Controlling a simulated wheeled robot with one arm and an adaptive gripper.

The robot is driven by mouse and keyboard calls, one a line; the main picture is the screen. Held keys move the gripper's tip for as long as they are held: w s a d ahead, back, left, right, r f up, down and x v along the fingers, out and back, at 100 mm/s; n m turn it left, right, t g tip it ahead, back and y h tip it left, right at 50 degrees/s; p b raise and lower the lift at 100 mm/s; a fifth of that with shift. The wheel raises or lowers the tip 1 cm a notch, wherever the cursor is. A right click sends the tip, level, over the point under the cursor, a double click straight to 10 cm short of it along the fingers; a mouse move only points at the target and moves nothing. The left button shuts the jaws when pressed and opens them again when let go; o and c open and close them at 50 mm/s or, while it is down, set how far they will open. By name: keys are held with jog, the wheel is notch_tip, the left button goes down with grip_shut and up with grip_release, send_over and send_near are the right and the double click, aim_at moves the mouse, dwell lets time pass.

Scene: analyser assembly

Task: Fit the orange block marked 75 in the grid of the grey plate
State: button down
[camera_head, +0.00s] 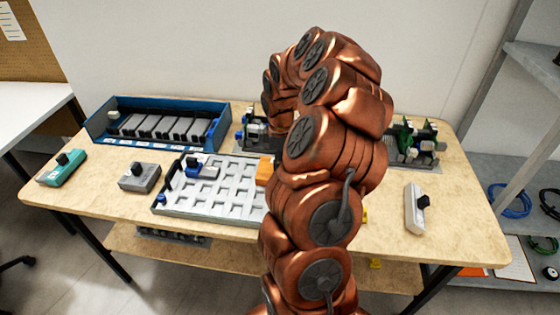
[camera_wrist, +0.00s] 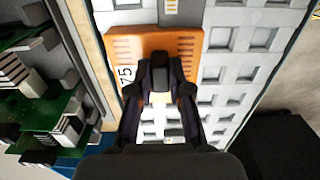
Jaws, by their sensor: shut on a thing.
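The orange block (camera_wrist: 125,47) marked 75 shows in the wrist view, between the fingers of my gripper (camera_wrist: 160,92). The gripper is shut on a dark raised part of the block. The block lies over the grey plate (camera_wrist: 240,62) with its grid of square openings; I cannot tell whether it is seated or held just above. In the head view the orange block (camera_head: 264,171) shows at the plate's right part (camera_head: 222,207), partly hidden by my arm. My gripper is hidden behind the arm there. A blue and grey block (camera_head: 202,170) sits on the plate's upper left.
A blue tray (camera_head: 221,133) with several grey modules stands at the back left. A teal block (camera_head: 62,168) and a grey block (camera_head: 139,177) lie left of the plate. A pale block (camera_head: 414,208) lies at the right. Green circuit boards (camera_head: 405,140) stand at the back right.

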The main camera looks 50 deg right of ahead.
jog(key=c, duration=1)
grip_release()
jog(key=shift+o, duration=0.2)
jog(key=shift+r, duration=2.1)
dwell(0.7)
notch_tip(320, 180, up, 7)
jog(key=p, duration=0.2)
dwell(0.9)
jog(key=shift+f, duration=0.1)
dwell(0.3)
